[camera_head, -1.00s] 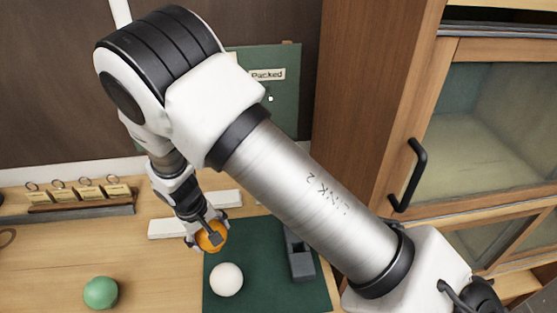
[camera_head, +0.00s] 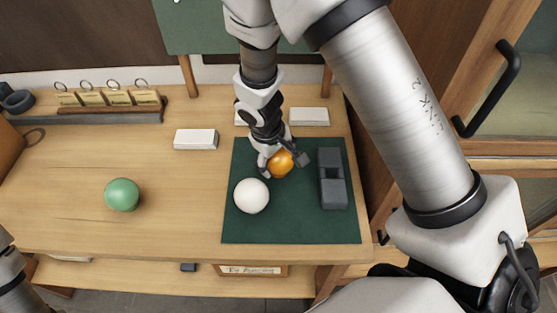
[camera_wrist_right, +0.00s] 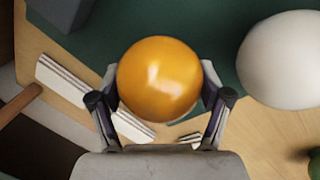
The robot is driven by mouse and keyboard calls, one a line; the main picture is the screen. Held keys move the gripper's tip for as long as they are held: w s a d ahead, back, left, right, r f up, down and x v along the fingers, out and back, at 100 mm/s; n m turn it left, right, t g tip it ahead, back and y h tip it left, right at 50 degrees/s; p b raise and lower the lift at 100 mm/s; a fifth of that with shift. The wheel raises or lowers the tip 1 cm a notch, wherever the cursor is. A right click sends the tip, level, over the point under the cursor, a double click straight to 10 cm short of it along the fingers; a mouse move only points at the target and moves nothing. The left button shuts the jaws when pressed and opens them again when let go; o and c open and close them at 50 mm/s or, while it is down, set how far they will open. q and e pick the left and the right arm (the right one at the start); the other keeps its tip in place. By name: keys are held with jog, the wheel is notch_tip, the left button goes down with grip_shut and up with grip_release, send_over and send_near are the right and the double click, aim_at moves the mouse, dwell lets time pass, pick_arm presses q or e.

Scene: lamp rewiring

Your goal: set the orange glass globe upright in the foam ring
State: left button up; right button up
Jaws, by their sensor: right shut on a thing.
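The orange glass globe (camera_head: 280,164) is in my right gripper (camera_head: 283,160), over the back middle of the dark green mat (camera_head: 290,228). In the right wrist view the globe (camera_wrist_right: 159,78) sits between the two fingers of the gripper (camera_wrist_right: 160,100), which are shut on it. I cannot tell its height above the mat. A white globe (camera_head: 251,196) is on the mat just left of it, and a green globe (camera_head: 122,195) is on the bare wood. My left gripper is out of view.
A dark grey notched block (camera_head: 333,192) lies on the mat's right side. White blocks (camera_head: 196,139) (camera_head: 309,116) lie behind the mat. A rack with tags and rings (camera_head: 110,104) stands at the back left. A wooden cabinet (camera_head: 520,120) stands right.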

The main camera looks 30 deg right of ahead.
jog(key=shift+f, duration=0.6)
jog(key=shift+w, duration=0.1)
jog(key=shift+f, duration=0.1)
jog(key=o, duration=0.8)
jog(key=shift+f, duration=0.1)
jog(key=shift+c, duration=0.2)
jog(key=o, duration=0.4)
jog(key=shift+c, duration=0.2)
jog(key=shift+r, duration=0.2)
